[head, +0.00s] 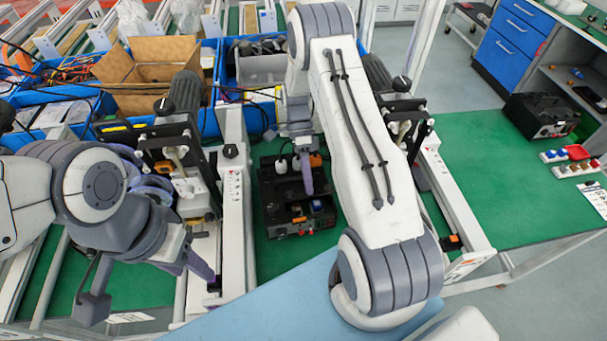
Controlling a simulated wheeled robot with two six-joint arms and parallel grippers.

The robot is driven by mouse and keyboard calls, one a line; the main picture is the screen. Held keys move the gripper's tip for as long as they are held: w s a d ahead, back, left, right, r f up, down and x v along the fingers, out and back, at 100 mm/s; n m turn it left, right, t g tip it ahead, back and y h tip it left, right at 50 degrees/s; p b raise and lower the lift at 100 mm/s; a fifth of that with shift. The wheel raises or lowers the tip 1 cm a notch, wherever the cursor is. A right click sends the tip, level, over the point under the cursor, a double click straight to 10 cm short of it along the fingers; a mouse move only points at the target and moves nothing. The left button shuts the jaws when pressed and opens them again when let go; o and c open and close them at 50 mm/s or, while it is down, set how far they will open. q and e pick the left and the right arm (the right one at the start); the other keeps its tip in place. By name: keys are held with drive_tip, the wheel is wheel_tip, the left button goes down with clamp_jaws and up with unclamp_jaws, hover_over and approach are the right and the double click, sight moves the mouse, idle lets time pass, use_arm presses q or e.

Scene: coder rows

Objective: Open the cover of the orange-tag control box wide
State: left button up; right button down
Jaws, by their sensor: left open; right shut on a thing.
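A black control box (272,215) sits on the green bench between two pale rails, in the middle of the head view. An orange patch (316,160) shows at its upper right, and coloured knobs show on its near part. My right gripper (306,182) reaches down over the box from above. It is shut on what looks like the box's cover; the fingers and arm hide the contact and the cover's angle. My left gripper (150,287) is open and empty at the lower left, well apart from the box.
Pale rail fixtures with black clamps (237,210) flank the box closely on both sides. Blue bins (210,125) and an open cardboard box (150,72) stand behind. Another black box (541,115) is at the right.

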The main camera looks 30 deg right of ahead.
drive_tip(key=shift+w+f+g+b, duration=0.25)
drive_tip(key=shift+w+g+b, duration=0.3)
drive_tip(key=shift+g+b, duration=0.1)
drive_tip(key=shift+w+d+g+y+b, duration=0.25)
drive_tip(key=shift+w+g+y+b, duration=0.25)
drive_tip(key=shift+g+b, duration=0.35)
drive_tip(key=shift+w+d+r+g+b, duration=0.1)
drive_tip(key=shift+d+r+g+b, duration=0.15)
drive_tip(key=shift+b, duration=0.2)
drive_tip(key=c, duration=0.8)
unclamp_jaws()
